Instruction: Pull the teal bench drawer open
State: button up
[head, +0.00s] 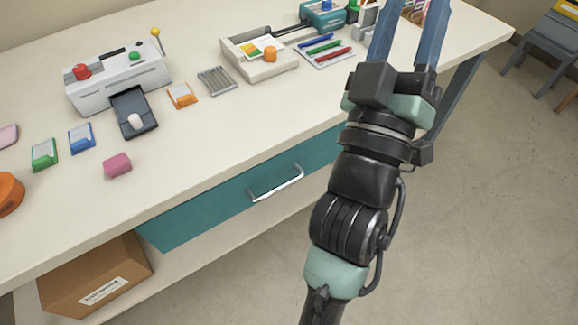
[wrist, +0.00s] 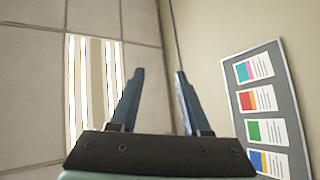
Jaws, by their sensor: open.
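The teal bench drawer (head: 215,205) is set in the front of the bench, below the white top. Its front looks flush with the bench. A silver bar handle (head: 277,183) is fixed on it. The drawer's right end is hidden behind my arm. My gripper (head: 415,20) is raised to the right of the handle and apart from it, with its two blue fingers spread and nothing between them. In the wrist view my gripper (wrist: 158,90) points toward the ceiling and wall, and the drawer does not show there.
The bench top (head: 200,155) holds a laminator (head: 118,75), a paper trimmer (head: 258,52), a pen tray (head: 325,50) and a pink block (head: 117,165). A cardboard box (head: 95,280) sits under the bench at left.

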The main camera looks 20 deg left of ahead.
jog(key=a+f+n+g+y+b, duration=0.1)
jog(key=a+f+n+y+b, duration=0.15)
jog(key=f, duration=0.65)
jog(key=a+f+n+g+y+b, duration=0.1)
jog(key=f+n+b, duration=0.2)
jog(key=f, duration=0.7)
jog(key=a+f+n+g+y+b, duration=0.1)
jog(key=f+n+y+b, duration=0.15)
jog(key=f, duration=0.65)
jog(key=n+g+y+b, duration=0.4)
jog(key=n+g+b, duration=0.1)
jog(key=n+b, duration=0.25)
send_near(280, 187)
jog(key=shift+n, duration=0.35)
jog(key=x, duration=1)
jog(key=shift+f, duration=0.35)
grip_shut()
